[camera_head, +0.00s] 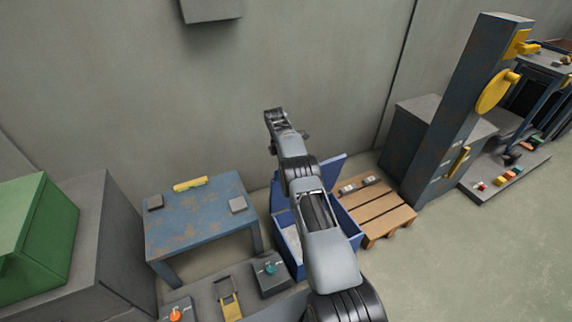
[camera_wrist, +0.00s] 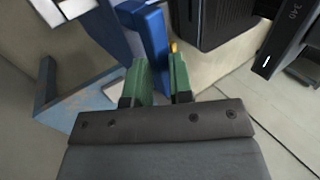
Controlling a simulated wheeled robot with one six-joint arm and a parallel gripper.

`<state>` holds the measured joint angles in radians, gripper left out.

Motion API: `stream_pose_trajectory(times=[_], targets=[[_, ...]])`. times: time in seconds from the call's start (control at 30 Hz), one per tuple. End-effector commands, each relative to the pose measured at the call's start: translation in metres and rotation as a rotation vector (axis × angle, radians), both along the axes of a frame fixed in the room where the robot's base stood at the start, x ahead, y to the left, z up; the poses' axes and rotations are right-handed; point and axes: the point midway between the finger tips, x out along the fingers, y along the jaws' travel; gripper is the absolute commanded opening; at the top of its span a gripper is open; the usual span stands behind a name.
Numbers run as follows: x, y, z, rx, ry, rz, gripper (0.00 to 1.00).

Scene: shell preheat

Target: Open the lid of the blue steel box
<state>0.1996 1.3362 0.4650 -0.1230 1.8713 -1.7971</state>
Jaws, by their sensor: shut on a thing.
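The blue steel box (camera_head: 348,228) stands on the floor in the middle of the head view, partly hidden behind my arm. Its blue lid (camera_head: 328,168) is raised and tilted at the back, so the box stands at least partly open, with a pale inside showing at the left. In the wrist view my gripper (camera_wrist: 162,72) has its green fingers shut at the edge of a blue panel that looks like the lid (camera_wrist: 153,40). A small yellow piece shows just beyond the fingertips.
A worn blue table (camera_head: 200,222) with a yellow cylinder (camera_head: 190,184) stands left of the box. A wooden pallet (camera_head: 378,208) lies to the right. A low grey bench with controls (camera_head: 270,275) is in front. A tall blue-grey column (camera_head: 462,110) stands further right.

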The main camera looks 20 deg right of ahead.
Motion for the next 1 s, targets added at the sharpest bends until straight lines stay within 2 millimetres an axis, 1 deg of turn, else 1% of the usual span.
stream_pose_trajectory(times=[0.03,0.07,0.1,0.13,0.2,0.23,0.3,0.33,0.57,0.67,0.77,0.87,0.9,1.0], targets=[[-0.002,0.003,-0.023,0.008,0.011,0.000,0.00],[-0.002,0.003,-0.023,0.008,0.011,0.000,0.00],[-0.002,0.003,-0.023,0.008,0.012,0.000,0.23],[-0.002,0.003,-0.023,0.008,0.012,0.000,0.26],[-0.002,0.003,-0.023,0.008,0.012,0.000,0.38],[-0.002,0.003,-0.023,0.008,0.012,0.000,0.40],[-0.002,0.003,-0.023,0.008,0.012,0.000,0.42],[-0.002,0.003,-0.023,0.008,0.012,0.000,0.45],[-0.002,0.003,-0.022,0.008,0.012,0.000,0.45],[-0.002,0.003,-0.017,0.008,0.011,0.000,0.45],[-0.003,0.003,-0.006,0.008,0.009,0.000,0.45],[-0.003,0.003,0.014,0.007,0.006,-0.001,0.45],[-0.004,0.002,0.025,0.006,0.005,0.000,0.45],[-0.010,0.003,0.031,0.005,0.007,-0.002,0.45]])
